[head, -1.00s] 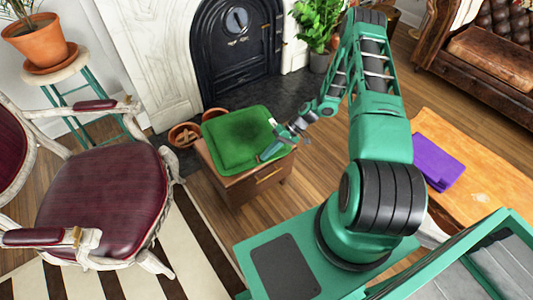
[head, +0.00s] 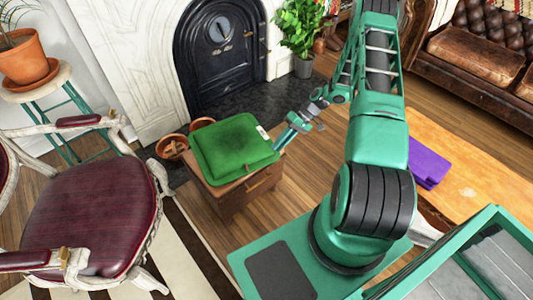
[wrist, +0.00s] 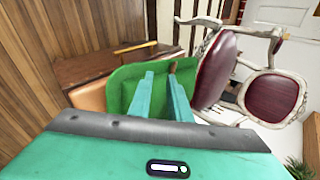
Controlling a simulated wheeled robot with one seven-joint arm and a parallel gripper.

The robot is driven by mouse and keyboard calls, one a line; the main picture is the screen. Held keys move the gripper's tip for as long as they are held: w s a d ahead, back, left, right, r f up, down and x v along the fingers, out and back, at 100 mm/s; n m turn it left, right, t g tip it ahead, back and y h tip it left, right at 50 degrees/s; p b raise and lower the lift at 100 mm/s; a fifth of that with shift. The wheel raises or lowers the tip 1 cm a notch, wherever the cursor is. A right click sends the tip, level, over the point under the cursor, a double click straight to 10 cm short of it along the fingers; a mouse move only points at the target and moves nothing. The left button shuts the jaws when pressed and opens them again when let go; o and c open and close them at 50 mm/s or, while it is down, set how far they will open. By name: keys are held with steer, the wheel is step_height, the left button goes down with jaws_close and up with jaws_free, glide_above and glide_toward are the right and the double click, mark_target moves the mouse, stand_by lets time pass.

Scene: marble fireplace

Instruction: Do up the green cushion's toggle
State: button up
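The green cushion (head: 232,146) lies on top of a small wooden chest, with a raised seam around its edge. A small white patch (head: 263,132) shows at its right corner; I cannot tell whether it is the toggle. My gripper (head: 279,146) is at the cushion's right edge, close to it. In the wrist view the two fingers (wrist: 160,78) are apart with nothing seen between them, in front of the cushion (wrist: 122,88). A small brown shape (wrist: 172,67) shows beyond the right fingertip; I cannot tell what it is. The toggle's fastening cannot be made out.
The wooden chest (head: 236,194) stands before the black fireplace (head: 222,40). Terracotta pots (head: 172,146) sit behind it. A red armchair (head: 85,210) is at left. A table with a purple cloth (head: 428,166) is at right. Floor right of the chest is clear.

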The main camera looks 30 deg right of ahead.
steer(key=w+a+m+g+h, duration=0.15)
steer(key=a+h, duration=0.25)
steer(key=a, duration=0.4)
step_height(320, 180, up, 4)
steer(key=t+h, duration=0.2)
steer(key=h, duration=0.3)
glide_above(247, 166)
steer(key=shift+m, duration=0.55)
step_height(247, 166, down, 11)
steer(key=shift+r, duration=0.2)
jaws_close()
